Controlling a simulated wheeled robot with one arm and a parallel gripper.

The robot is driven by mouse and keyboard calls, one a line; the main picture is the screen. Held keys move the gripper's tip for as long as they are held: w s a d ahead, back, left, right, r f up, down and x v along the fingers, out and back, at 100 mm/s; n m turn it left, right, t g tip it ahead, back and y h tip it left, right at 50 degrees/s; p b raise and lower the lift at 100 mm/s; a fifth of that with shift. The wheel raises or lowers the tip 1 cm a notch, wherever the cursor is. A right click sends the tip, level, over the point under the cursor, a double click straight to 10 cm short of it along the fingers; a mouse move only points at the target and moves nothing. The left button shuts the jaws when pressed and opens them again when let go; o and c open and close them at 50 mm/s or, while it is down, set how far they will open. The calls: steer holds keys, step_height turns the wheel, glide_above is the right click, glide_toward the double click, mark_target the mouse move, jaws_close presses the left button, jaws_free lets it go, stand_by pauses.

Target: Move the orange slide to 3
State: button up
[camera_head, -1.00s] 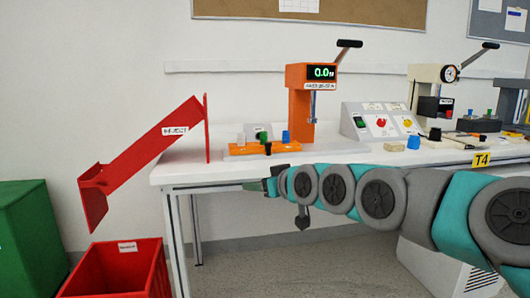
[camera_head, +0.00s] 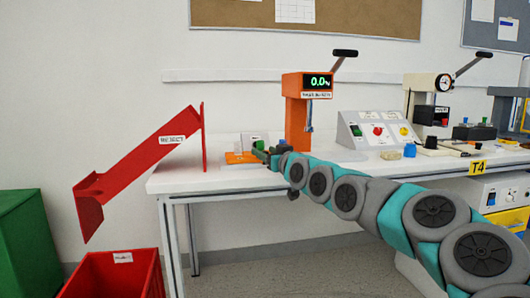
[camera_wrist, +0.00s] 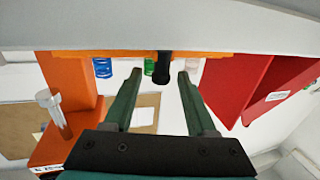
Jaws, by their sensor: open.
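An orange slide fixture (camera_head: 240,158) lies on the left end of the white table, partly covered by my arm. In the wrist view its orange edge (camera_wrist: 205,54) runs along the top, beside the pale table edge. A black knob (camera_wrist: 162,68) sticks out from it. My gripper (camera_wrist: 159,76) is open, with one green finger on each side of the knob. The fingertips seem close to the knob, with visible gaps; I cannot tell the depth. In the head view my gripper (camera_head: 267,154) is at the fixture. No position numbers are readable.
An orange press (camera_head: 298,112) with a display stands behind, right of my gripper. A red reject chute (camera_head: 140,156) slopes off the table's left end above a red bin (camera_head: 112,276). A grey button panel (camera_head: 378,131) stands to the right.

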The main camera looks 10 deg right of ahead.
steer(key=shift+w+a+f, duration=0.1)
steer(key=shift+w+a, duration=0.1)
steer(key=shift+w, duration=0.2)
steer(key=shift+c, duration=0.4)
jaws_close()
stand_by(0.9)
